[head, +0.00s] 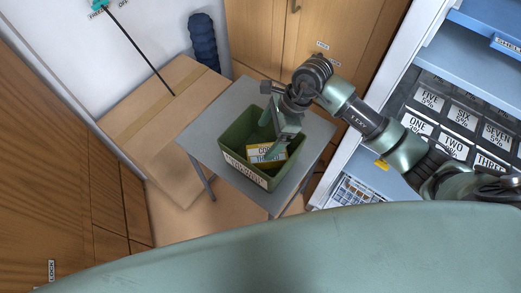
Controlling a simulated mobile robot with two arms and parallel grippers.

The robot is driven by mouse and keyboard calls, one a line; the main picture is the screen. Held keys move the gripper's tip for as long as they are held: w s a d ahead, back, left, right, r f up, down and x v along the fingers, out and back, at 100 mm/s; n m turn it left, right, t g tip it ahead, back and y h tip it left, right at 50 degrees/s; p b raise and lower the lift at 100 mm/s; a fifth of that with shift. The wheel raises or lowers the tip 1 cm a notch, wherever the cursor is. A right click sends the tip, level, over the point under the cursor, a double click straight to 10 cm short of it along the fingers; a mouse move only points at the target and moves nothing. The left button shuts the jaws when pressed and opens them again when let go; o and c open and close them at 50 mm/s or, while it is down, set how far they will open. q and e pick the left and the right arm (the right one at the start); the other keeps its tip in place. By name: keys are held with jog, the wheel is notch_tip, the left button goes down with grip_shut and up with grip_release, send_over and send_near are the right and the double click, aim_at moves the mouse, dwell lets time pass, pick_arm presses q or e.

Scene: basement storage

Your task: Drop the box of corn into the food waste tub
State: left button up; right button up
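The food waste tub (231,159) is an open dark green bin with a white label on its near side, standing on a small grey table. The box of corn (265,153), yellow and white with dark print, shows within the tub's opening. My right gripper (271,134) reaches down into the tub from the upper right, with its fingers right at the box. The fingers partly cover the box, and I cannot tell whether they grip it or whether the box rests on the tub's floor. My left gripper is not in view.
The grey table (203,132) has bare room around the tub. A large cardboard box (150,115) stands to its left. A shelf unit (440,70) with labelled dark bins is at the right, and wooden cabinets (262,40) are behind. A dark blue roll (203,42) stands by the wall.

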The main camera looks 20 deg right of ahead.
jog(key=b+v, duration=0.1)
jog(key=v, duration=0.6)
jog(key=shift+r+b, duration=0.35)
jog(key=shift+r, duration=0.1)
jog(key=shift+d, duration=0.1)
